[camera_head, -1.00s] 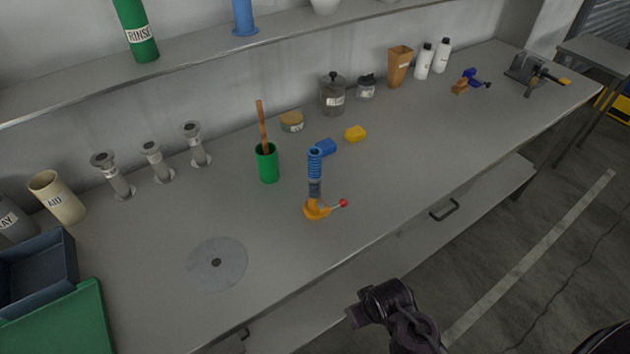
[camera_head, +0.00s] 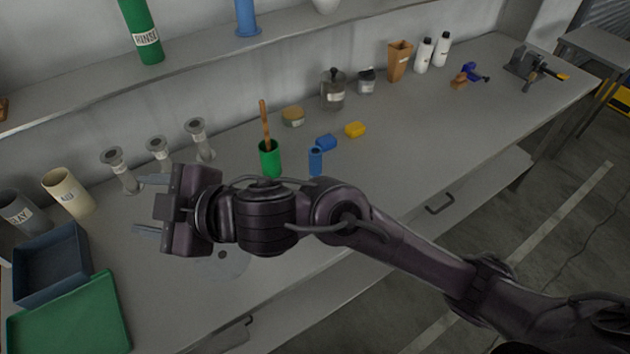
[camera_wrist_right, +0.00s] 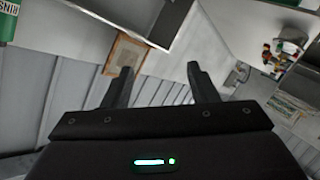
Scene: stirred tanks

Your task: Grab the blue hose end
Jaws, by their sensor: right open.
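The blue hose end (camera_head: 316,160) stands upright on the bench, right of the green cup. Only its upper part shows in the head view; my right arm hides its lower part and the orange fitting beneath it. My right gripper (camera_head: 146,206) is open and empty, well left of the hose end, its fingers pointing left above the bench. In the right wrist view its open fingers (camera_wrist_right: 160,70) show with nothing between them, and the hose end is not seen there. My left gripper is not in view.
A green cup (camera_head: 270,160) with a wooden handle, a blue block (camera_head: 326,142) and a yellow block (camera_head: 355,130) stand near the hose. Metal flanged posts (camera_head: 199,138) stand behind the gripper. A blue-grey bin (camera_head: 45,268) and green tray (camera_head: 70,318) lie left. The bench's middle right is clear.

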